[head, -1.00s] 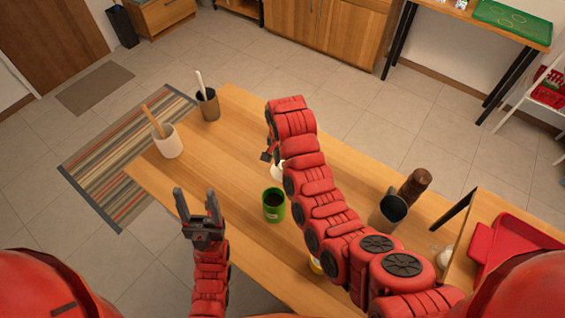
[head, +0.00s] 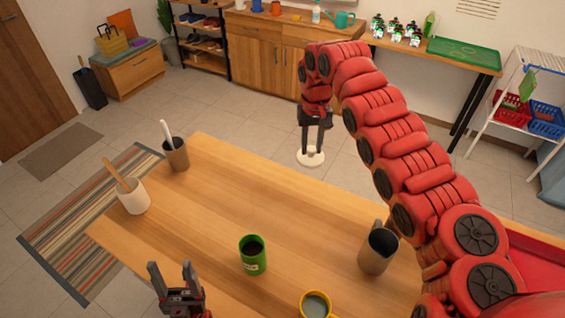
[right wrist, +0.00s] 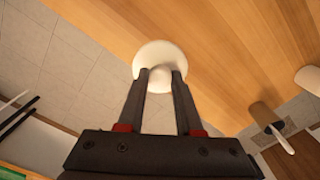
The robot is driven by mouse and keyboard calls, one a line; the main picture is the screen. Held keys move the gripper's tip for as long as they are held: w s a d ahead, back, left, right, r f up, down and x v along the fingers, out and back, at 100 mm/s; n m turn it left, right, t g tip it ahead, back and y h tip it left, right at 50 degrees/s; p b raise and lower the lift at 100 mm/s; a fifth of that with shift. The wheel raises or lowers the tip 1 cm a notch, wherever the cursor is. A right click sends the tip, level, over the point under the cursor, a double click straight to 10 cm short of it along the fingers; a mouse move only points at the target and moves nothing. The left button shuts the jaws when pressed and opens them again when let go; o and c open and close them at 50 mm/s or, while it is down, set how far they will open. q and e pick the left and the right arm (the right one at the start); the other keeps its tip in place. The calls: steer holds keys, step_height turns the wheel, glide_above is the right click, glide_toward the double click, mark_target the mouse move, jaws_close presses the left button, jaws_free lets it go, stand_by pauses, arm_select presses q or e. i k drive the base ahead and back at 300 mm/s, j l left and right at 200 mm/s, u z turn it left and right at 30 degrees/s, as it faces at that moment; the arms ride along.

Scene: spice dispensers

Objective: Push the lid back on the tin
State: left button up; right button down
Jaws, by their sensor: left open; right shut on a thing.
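The green tin (head: 253,256) stands upright and open on the table, its dark contents showing. The white round lid (head: 310,158) is held by its knob in my right gripper (head: 312,146), off the table's far edge in the head view. The right wrist view shows the lid (right wrist: 159,58) from above, with the knob between the fingertips (right wrist: 160,76). The lid is well apart from the tin. My left gripper (head: 172,270) is open and empty at the bottom of the head view, left of the tin.
On the wooden table (head: 240,190) stand a yellow mug (head: 316,305), a grey jug (head: 374,252), a white cup with a wooden utensil (head: 133,201) and a brown cup with a white utensil (head: 176,158). The table's middle beyond the tin is clear.

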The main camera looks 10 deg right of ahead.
mark_target(252, 246)
steer(key=k+l+u, duration=0.1)
steer(key=l+u, duration=0.15)
steer(key=u, duration=0.15)
steer(key=k+l+u, duration=0.1)
steer(key=l+u, duration=0.25)
steer(key=k+l+u, duration=0.1)
steer(key=u, duration=0.3)
